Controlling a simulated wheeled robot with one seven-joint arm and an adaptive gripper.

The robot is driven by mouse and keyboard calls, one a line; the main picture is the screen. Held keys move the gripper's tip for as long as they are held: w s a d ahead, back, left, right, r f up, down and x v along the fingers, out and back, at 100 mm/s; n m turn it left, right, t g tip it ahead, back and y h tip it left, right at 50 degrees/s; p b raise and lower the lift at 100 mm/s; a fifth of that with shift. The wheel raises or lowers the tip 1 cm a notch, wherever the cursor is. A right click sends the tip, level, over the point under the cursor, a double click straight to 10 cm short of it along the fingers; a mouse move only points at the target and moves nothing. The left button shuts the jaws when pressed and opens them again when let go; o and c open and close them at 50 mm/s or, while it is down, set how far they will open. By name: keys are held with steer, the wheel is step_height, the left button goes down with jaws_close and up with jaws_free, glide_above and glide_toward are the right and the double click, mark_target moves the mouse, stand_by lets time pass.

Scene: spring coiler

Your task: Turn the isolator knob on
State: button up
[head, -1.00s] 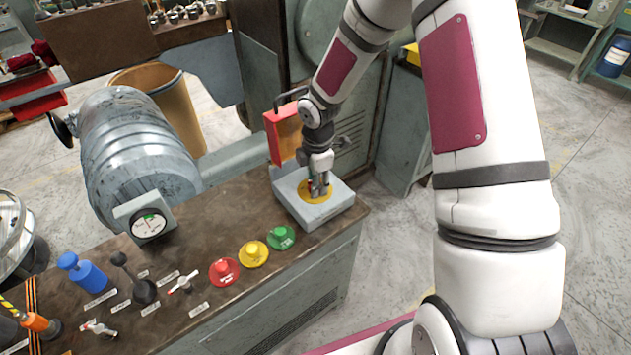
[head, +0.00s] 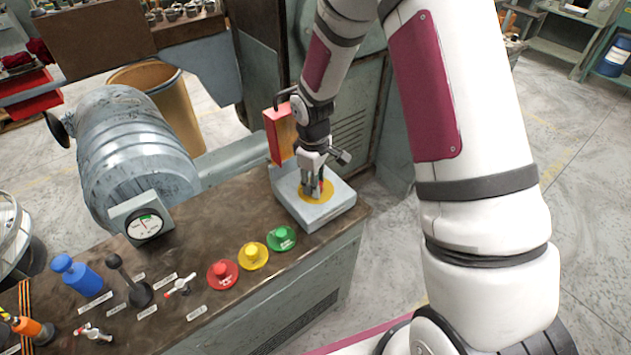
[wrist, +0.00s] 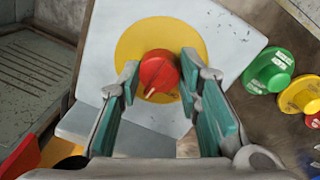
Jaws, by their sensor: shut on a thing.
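The isolator knob is red and round with a small white mark; it shows in the wrist view (wrist: 158,72) on a yellow disc (wrist: 140,38). The disc sits on top of a pale grey box (head: 290,190) at the bench's right end, and its yellow edge also shows in the head view (head: 304,194). My gripper (head: 317,190) points down over the disc. In the wrist view its teal-padded fingers are on either side of the knob, shut on it. The fingers hide most of the knob in the head view.
Green (head: 281,237), yellow (head: 254,255) and red (head: 222,273) push buttons lie left of the box. Small switches, a black lever (head: 137,290) and a blue handle (head: 80,278) stand further left. A red-orange box (head: 280,135) is just behind my gripper.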

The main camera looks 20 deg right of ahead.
steer(key=m, duration=0.3)
steer(key=shift+a+m, duration=0.1)
steer(key=shift+m, duration=0.2)
steer(key=shift+m+g+b, duration=0.3)
steer(key=shift+m+b, duration=0.2)
steer(key=shift+m, duration=1.3)
steer(key=o, duration=1.1)
steer(key=shift+o, duration=0.2)
steer(key=shift+w, duration=0.1)
step_height(320, 180, up, 12)
steer(key=shift+a, duration=0.4)
